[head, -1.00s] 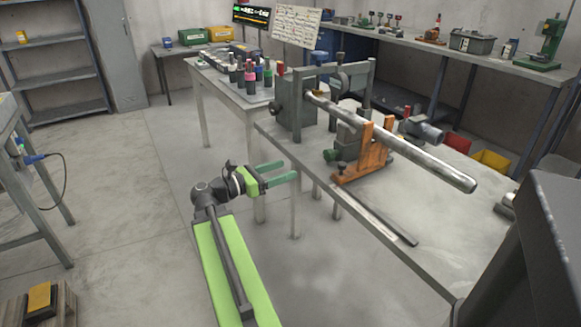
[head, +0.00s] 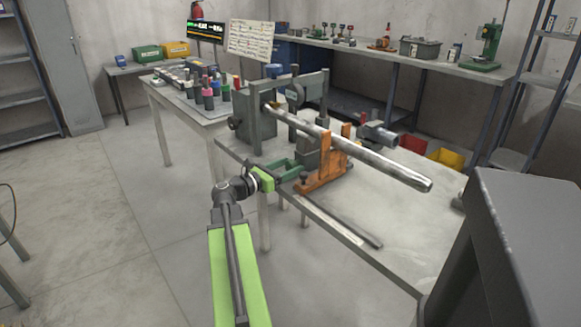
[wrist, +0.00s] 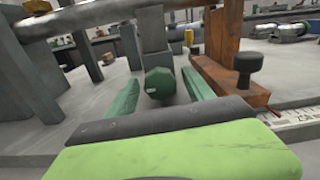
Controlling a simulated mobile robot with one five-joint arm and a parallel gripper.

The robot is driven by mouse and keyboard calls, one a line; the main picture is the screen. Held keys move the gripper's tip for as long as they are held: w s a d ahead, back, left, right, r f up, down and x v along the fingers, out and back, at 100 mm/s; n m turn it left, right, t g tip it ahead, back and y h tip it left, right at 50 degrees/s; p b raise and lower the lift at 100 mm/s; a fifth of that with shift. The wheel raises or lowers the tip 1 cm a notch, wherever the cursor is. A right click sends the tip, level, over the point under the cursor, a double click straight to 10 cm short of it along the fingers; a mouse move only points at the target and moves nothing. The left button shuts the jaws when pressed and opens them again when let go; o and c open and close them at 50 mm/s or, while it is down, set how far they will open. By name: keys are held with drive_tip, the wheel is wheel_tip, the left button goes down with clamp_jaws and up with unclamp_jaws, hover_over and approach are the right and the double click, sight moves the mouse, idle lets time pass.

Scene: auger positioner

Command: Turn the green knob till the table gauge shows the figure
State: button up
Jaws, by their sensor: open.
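The green knob (wrist: 159,83) is a dark green, round, faceted grip at the foot of a grey block (wrist: 155,45) in the wrist view. My gripper (wrist: 160,77) has its two green fingers apart, one on each side of the knob. A gap shows on both sides, so the fingers do not visibly touch it. In the head view my gripper (head: 291,168) reaches over the table's near edge, and I cannot make out the knob there. A white marked scale (wrist: 298,120) lies on the table at the right of the wrist view; its reading is not legible.
A long metal shaft (head: 365,160) runs above the block, past an orange bracket (head: 326,173). A black-headed screw (wrist: 247,65) stands at the right in the wrist view. A lit screen (head: 205,32) and a chart (head: 251,40) are at the back. The near tabletop is mostly clear.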

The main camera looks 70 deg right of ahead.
drive_tip(key=shift+s+d, duration=0.2)
drive_tip(key=shift+d, duration=0.15)
clamp_jaws()
drive_tip(key=shift+m, duration=0.3)
drive_tip(key=m, duration=0.3)
drive_tip(key=shift+m, duration=2)
